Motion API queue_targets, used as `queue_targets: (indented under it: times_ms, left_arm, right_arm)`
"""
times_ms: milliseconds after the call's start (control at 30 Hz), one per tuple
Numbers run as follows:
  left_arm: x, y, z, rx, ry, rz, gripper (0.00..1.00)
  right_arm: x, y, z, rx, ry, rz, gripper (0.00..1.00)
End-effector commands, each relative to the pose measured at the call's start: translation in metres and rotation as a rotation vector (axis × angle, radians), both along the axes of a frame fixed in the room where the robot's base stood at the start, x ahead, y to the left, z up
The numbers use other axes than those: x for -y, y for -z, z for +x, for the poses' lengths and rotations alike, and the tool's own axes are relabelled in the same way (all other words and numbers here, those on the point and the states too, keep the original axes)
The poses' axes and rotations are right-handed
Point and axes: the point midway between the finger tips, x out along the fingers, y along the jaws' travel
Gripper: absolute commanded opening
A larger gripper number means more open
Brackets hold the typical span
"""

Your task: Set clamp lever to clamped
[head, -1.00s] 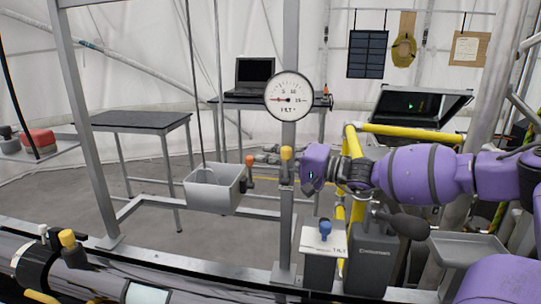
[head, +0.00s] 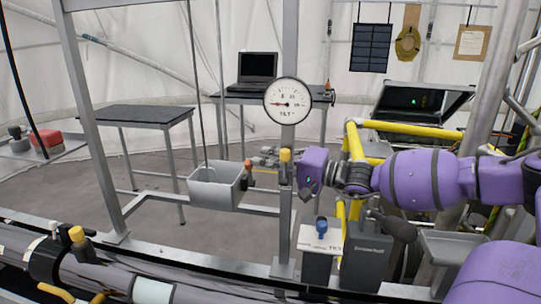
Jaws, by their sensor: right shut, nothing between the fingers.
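A small lever with a yellow grip (head: 285,157) stands upright on the front of the grey post, below the round dial; I cannot tell for sure that it is the clamp lever. A lever with an orange tip (head: 248,165) is just left of it, by the grey bin. My right arm comes in from the right, with its purple wrist just right of the post. My right gripper (head: 264,158) is shut and empty, reaching past the post on its left side; the post and yellow-grip lever partly hide it. My left gripper is out of view.
The dial (head: 287,102) is on the post. A grey bin (head: 217,187) hangs left of it. A blue-knobbed lever (head: 322,226) tops a box below my wrist. Yellow rails (head: 415,129) stand behind my arm. A dark tube with a yellow knob (head: 77,235) lies at lower left.

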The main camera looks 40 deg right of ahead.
Motion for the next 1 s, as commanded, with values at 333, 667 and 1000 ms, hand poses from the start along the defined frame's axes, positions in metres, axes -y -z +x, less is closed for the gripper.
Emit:
queue_targets:
  times_ms: [333, 667, 1000]
  left_arm:
    - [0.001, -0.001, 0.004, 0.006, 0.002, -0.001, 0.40]
    - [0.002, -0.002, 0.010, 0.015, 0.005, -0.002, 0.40]
    - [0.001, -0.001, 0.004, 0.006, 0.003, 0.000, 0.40]
  right_arm:
    - [0.000, 0.000, 0.000, -0.001, 0.001, 0.000, 0.00]
    - [0.000, 0.000, 0.000, -0.001, 0.001, 0.000, 0.00]
    - [0.000, 0.000, 0.000, -0.001, 0.001, 0.000, 0.00]
